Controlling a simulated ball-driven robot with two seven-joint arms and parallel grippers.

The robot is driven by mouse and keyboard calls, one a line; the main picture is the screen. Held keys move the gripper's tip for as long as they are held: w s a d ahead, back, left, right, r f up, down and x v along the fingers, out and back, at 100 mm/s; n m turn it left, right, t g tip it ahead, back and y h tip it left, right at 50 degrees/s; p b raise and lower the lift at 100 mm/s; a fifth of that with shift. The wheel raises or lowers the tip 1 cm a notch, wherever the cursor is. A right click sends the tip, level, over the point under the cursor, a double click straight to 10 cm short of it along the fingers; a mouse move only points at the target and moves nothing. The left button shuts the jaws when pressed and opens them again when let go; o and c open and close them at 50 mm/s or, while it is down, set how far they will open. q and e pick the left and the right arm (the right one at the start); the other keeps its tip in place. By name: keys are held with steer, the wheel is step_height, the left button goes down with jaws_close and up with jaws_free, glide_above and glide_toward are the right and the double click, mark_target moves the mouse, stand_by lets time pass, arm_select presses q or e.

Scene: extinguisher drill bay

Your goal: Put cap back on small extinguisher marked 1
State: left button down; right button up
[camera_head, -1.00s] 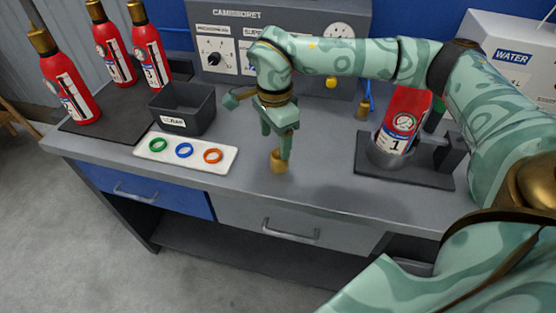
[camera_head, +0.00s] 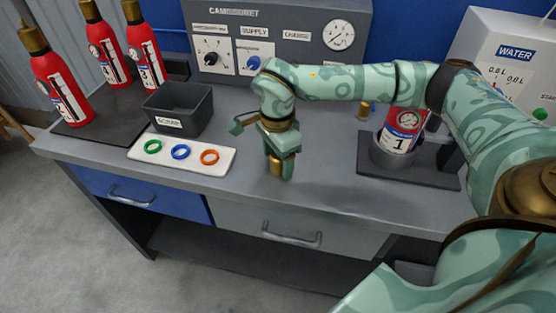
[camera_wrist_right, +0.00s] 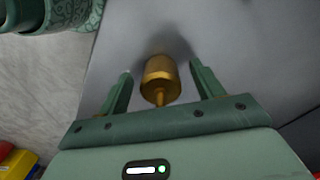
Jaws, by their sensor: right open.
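The brass cap (camera_head: 274,167) stands on the grey bench near its front edge. My right gripper (camera_head: 281,164) is open and lowered at the cap. In the right wrist view the cap (camera_wrist_right: 160,76) lies between the two spread fingers (camera_wrist_right: 160,70), with a gap on each side. The small red extinguisher marked 1 (camera_head: 404,122) sits in a dark holder (camera_head: 432,172) at the bench's right. My right forearm hides its top. My left gripper is not in view.
A white tray (camera_head: 195,167) with green, blue and orange rings and a dark bin (camera_head: 205,115) are left of the gripper. Several red extinguishers (camera_head: 62,88) stand on a mat at far left. A brass item (camera_head: 364,108) stands near the holder. The control panel (camera_head: 290,62) is behind.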

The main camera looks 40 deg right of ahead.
steer(key=shift+r, duration=0.15)
steer(key=c, duration=1.2)
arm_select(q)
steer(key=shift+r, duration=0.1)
arm_select(e)
steer(key=shift+r, duration=0.1)
